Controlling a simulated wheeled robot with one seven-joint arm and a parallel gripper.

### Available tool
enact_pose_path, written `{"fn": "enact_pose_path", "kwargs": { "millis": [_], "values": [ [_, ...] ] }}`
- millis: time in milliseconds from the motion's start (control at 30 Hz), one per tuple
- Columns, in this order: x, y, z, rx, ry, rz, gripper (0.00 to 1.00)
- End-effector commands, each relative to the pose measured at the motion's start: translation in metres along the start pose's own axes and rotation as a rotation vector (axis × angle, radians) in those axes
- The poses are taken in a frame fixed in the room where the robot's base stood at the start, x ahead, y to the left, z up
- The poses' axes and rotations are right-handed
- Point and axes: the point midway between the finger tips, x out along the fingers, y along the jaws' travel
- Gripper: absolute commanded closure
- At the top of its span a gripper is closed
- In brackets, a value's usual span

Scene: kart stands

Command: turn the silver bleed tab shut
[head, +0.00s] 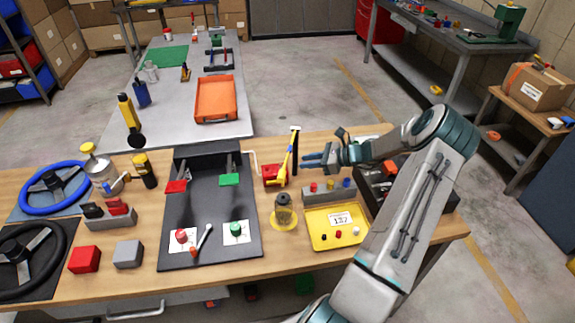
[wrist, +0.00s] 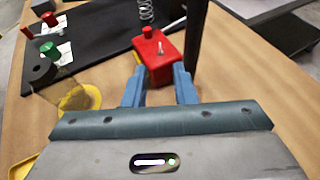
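The silver bleed tab (wrist: 160,48) is a small upright sliver on the face of a red block (wrist: 157,60) in the wrist view. The block also has a red knob (wrist: 147,33) on top. In the head view the red block (head: 270,175) stands on the wooden bench beside a yellow lever (head: 286,164); the tab is too small to make out there. In the head view my gripper (head: 306,160) is just right of the lever.
A dark upright post (head: 295,152) stands close beside the block. A smoky jar (head: 284,212) on a yellow dish (wrist: 80,98) is nearby. A black board (head: 210,250) lies left, a yellow tray (head: 325,244) nearer, and a row of coloured knobs (head: 329,187) to the right.

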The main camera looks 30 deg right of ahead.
Motion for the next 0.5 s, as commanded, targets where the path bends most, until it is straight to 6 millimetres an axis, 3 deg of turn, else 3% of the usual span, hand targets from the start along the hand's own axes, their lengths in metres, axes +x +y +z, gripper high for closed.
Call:
{"fn": "enact_pose_path", "kwargs": {
  "millis": [33, 200, 500],
  "values": [
    [0.015, 0.001, -0.003, -0.001, -0.003, 0.004, 0.75],
    [0.047, 0.001, -0.002, -0.001, -0.002, 0.003, 0.75],
    [0.075, 0.0, 0.0, -0.001, -0.001, 0.001, 0.75]
  ]
}}
